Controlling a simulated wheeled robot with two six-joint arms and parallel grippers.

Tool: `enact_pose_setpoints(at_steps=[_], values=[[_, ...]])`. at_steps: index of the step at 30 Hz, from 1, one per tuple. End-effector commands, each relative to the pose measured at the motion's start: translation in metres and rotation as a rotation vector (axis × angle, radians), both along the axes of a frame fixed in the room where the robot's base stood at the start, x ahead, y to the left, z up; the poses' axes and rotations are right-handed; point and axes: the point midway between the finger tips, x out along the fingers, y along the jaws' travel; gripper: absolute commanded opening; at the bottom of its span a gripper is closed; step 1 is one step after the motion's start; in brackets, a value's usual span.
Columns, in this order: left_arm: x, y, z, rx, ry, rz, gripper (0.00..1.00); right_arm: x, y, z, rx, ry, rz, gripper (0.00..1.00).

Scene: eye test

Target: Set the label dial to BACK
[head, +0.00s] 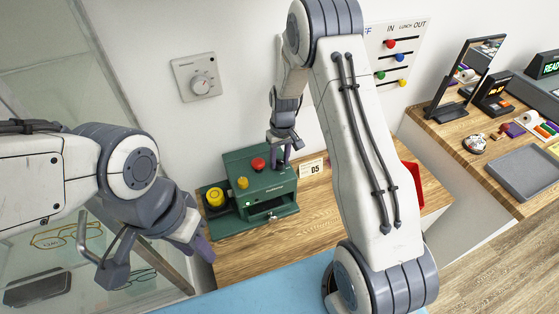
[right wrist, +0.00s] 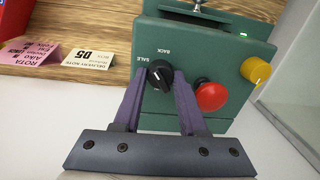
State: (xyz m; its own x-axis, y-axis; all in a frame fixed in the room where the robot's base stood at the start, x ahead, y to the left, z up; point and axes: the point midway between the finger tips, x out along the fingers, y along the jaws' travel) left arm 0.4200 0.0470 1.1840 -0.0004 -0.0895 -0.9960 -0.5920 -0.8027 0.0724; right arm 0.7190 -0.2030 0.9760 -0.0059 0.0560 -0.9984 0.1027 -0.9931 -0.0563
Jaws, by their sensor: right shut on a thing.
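The label dial (right wrist: 160,75) is a small black knob with a pale mark on the green machine (right wrist: 200,45). In the right wrist view, SALE is printed beside it and BACK a little further around. The mark seems to point toward SALE, though it is small. My right gripper (right wrist: 161,80) is shut on the dial, one purple finger on each side. In the head view, my right gripper (head: 281,157) is at the top of the green machine (head: 232,163) and hides the dial. My left gripper (head: 201,246) hangs left of the machine, apart from it; its finger gap is unclear.
A red button (right wrist: 210,96) and yellow knob (right wrist: 255,70) sit near the dial. A delivery note card (right wrist: 88,59) and a pink card (right wrist: 28,53) stand beside the machine on the wooden counter (head: 300,235). A glass panel (head: 50,130) is at left.

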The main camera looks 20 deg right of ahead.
Motion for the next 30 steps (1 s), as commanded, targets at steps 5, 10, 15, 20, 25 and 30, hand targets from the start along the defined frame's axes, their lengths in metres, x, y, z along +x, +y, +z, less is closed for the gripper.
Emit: enact_pose_setpoints(at_steps=[5,10,15,20,25,30], values=[[0.0,0.0,-0.004,0.0,0.0,0.0,0.36,-0.0008,0.0005,-0.0004,0.001,0.002,-0.167,0.0],[0.0,0.0,-0.0055,0.0,0.0,0.0,0.36,-0.0012,0.0006,0.0001,0.001,0.002,-0.317,0.0],[0.0,0.0,-0.0061,0.0,0.0,0.0,0.36,-0.001,0.0006,0.0005,0.001,0.001,-0.445,0.0],[0.0001,0.0,-0.0064,0.0,0.0,0.0,0.36,-0.0011,0.0007,0.0007,0.001,0.0,-0.535,0.0],[0.0001,0.0,-0.0065,0.0,0.0,0.0,0.36,-0.0013,0.0007,0.0007,0.001,0.002,-0.597,0.0],[0.0001,0.0,-0.0066,0.0,0.0,0.0,0.36,-0.0014,0.0007,0.0007,0.001,0.001,-0.627,0.0]])
